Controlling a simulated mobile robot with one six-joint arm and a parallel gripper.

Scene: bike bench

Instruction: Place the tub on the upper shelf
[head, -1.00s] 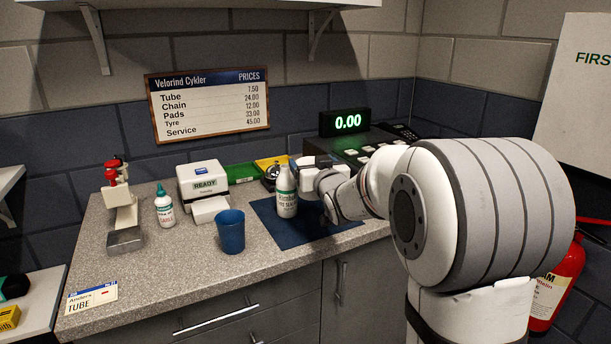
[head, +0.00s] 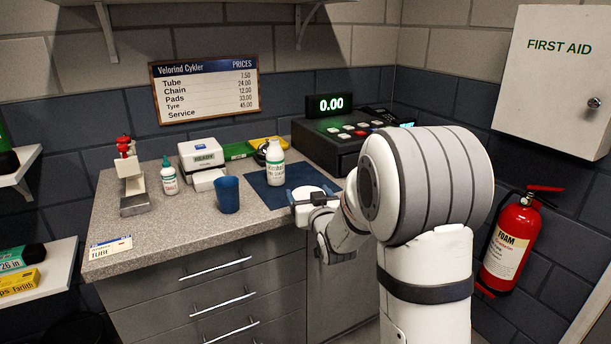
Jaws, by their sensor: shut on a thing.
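My gripper (head: 312,194) is at the front right edge of the worktop, just in front of the blue mat. It is shut on a low, pale tub (head: 308,190), which is partly hidden by the gripper. I cannot tell for sure whether the tub is clear of the surface. At the left edge, an upper shelf (head: 22,166) holds a dark and green item, with a lower shelf (head: 52,274) under it. Another shelf (head: 160,2) runs along the top of the wall on brackets; only its underside shows.
On the worktop (head: 150,236) stand a white bottle (head: 274,162), a blue cup (head: 228,196), a small dropper bottle (head: 170,180), a label printer (head: 201,154), a red-topped tool (head: 126,160) and a till (head: 335,140). A fire extinguisher (head: 508,240) hangs at right. Boxes lie on the lower shelf.

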